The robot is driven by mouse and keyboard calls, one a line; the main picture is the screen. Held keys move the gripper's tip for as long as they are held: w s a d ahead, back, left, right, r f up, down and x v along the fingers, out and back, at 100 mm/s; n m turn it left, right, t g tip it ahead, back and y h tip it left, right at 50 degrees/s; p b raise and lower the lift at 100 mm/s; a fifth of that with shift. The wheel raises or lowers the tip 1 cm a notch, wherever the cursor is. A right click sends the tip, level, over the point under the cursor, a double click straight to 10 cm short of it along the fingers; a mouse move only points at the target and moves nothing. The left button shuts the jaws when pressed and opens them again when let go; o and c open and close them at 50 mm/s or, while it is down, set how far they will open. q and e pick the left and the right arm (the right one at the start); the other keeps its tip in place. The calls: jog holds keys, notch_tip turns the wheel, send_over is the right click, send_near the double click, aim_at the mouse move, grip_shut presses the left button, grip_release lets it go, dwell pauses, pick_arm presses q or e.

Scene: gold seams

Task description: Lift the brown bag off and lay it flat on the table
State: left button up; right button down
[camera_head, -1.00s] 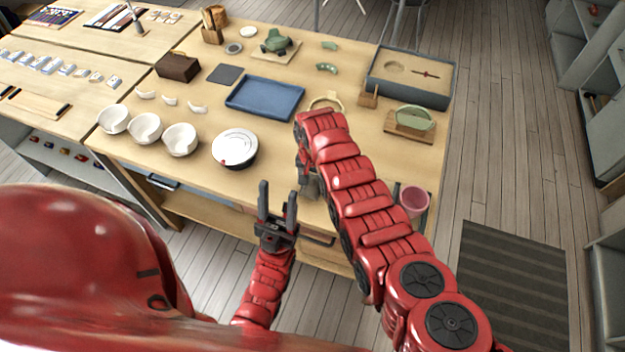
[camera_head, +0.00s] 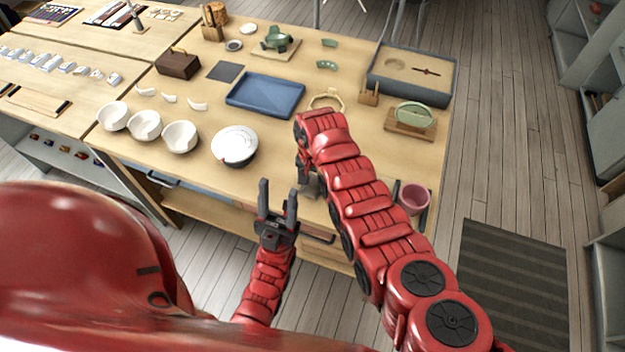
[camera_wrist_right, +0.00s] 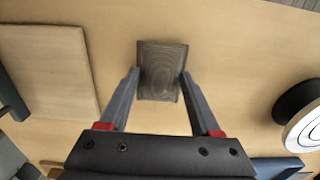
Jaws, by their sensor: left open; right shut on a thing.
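A small dark brown, rectangular piece with ringed, grain-like markings (camera_wrist_right: 161,70), seemingly the brown bag, is between the fingertips of my right gripper (camera_wrist_right: 160,82) in the right wrist view. The gripper is shut on it, with one finger on each side. Pale tabletop shows around it; I cannot tell whether it touches the table. In the head view my right arm hides most of that gripper, near the table's front edge. My left gripper (camera_head: 277,205) is open and empty, in front of the table edge.
The table (camera_head: 285,150) holds a white round dish (camera_head: 234,143), white bowls (camera_head: 180,137), a blue tray (camera_head: 265,95), a dark brown box (camera_head: 178,64) and a green piece on a wooden stand (camera_head: 412,115). A pink cup (camera_head: 413,198) stands right of my right arm.

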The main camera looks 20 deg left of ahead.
jog(key=shift+f+b, duration=0.4)
grip_release()
dwell(0.4)
jog(key=shift+r, duration=0.1)
jog(key=shift+r+p, duration=1.1)
jog(key=shift+r, duration=0.3)
jog(key=shift+r+p, duration=1.25)
jog(key=shift+r, duration=1.35)
jog(key=shift+f, duration=0.1)
